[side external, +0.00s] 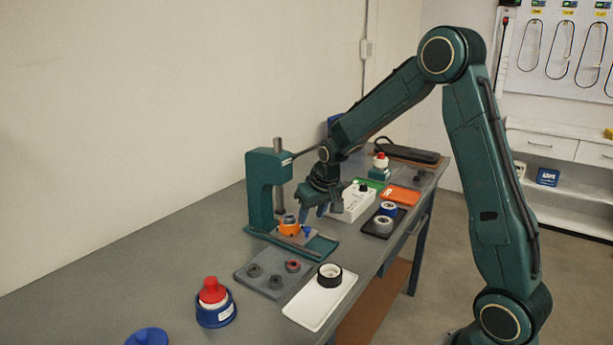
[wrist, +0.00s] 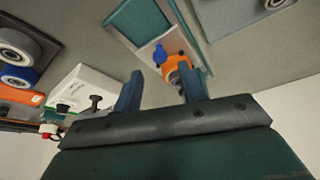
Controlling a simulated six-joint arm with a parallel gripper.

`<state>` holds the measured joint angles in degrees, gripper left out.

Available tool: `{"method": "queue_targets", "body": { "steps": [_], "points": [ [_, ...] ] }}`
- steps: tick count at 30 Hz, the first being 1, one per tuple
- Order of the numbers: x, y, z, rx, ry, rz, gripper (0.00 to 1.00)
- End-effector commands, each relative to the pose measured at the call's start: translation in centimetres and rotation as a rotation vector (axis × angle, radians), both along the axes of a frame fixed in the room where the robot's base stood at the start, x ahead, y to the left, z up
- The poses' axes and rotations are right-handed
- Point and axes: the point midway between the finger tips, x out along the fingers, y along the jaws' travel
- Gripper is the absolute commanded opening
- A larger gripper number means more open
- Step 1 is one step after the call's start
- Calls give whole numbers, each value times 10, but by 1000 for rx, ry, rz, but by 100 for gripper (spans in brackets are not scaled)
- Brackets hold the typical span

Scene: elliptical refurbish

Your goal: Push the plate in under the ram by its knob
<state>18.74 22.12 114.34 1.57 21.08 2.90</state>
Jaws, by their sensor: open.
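The green press (side external: 262,190) stands on the bench, its ram (side external: 279,188) above the base. A light grey plate (wrist: 146,52) lies on the green base and juts out in front of the ram. It carries an orange holder (side external: 289,228) with a grey ring-like part in it. The blue knob (side external: 308,231) stands on the plate beside the holder; it also shows in the wrist view (wrist: 159,54). My gripper (side external: 312,207) is open and empty, pointing down above and to the right of the plate. In the wrist view its fingertips (wrist: 158,82) appear near the holder, apart from the knob.
A white box (side external: 352,203) with a black knob stands close to the right of my gripper. A grey tray (side external: 262,292) and a white tray (side external: 312,308) with a black ring lie in front. A red-capped blue pot (side external: 215,305) stands at front left.

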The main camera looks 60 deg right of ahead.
Motion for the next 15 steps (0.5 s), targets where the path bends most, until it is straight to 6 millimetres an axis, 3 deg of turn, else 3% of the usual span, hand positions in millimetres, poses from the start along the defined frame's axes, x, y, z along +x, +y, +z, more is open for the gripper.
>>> {"method": "queue_targets", "body": {
  "steps": [6,15],
  "points": [
    [9,-4,-25,1,2,0,41],
    [15,-7,-41,0,0,0,41]
  ]
}}
